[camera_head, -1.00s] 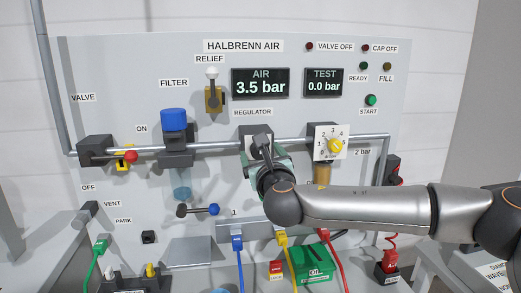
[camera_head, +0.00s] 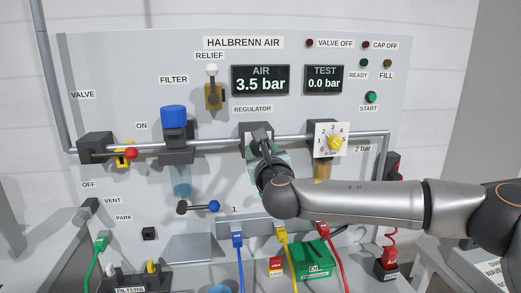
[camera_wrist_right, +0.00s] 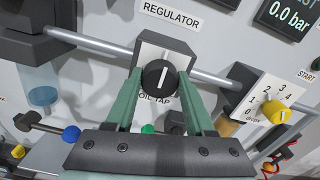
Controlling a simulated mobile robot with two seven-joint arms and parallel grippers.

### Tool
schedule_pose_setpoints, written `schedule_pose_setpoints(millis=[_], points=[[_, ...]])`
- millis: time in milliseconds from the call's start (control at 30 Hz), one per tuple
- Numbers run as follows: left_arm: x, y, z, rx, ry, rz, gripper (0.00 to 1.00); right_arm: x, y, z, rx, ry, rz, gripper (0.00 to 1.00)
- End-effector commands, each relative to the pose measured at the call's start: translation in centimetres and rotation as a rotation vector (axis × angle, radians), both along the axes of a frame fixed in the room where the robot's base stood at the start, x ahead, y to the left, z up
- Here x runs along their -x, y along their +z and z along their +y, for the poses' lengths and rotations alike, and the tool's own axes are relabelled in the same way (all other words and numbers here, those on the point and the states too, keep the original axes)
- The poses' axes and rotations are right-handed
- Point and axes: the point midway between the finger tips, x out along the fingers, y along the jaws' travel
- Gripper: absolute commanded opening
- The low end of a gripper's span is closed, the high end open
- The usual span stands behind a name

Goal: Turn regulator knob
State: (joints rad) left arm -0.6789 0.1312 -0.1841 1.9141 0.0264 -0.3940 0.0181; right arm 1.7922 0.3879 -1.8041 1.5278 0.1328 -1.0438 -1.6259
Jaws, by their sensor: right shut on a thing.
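The regulator knob (camera_wrist_right: 158,78) is black and round with a white pointer line. It sits on a grey block under the REGULATOR label, and its pointer looks close to upright in the wrist view. My right gripper (camera_wrist_right: 160,85) has its two green fingers on either side of the knob, shut on it. In the head view my right gripper (camera_head: 262,145) reaches the regulator block (camera_head: 247,137) from below and hides the knob. The AIR display (camera_head: 260,81) reads 3.5 bar. My left gripper is not in view.
A pipe (camera_head: 215,146) runs across the panel through the regulator. To its right is a yellow dial (camera_head: 335,142), to its left the filter (camera_head: 174,120) and red-tipped valve lever (camera_head: 131,154). Below stand a blue-tipped lever (camera_head: 214,206), coloured hoses and a green box (camera_head: 312,260).

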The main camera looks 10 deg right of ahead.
Motion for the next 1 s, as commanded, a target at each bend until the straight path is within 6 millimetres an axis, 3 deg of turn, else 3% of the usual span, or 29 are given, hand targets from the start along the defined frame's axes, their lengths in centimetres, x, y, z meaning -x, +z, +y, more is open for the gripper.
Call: schedule_pose_setpoints(millis=[233, 567, 1000], points=[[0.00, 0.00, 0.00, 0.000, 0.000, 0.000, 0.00, -0.01, 0.02, -0.06, 0.000, -0.001, 0.000, 0.00], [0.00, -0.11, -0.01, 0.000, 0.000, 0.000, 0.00, -0.03, -0.10, -0.07, -0.047, -0.001, 0.004, 0.00], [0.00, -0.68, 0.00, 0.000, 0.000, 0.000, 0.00, -0.07, -0.27, -0.09, -0.379, -0.002, 0.028, 0.00]])
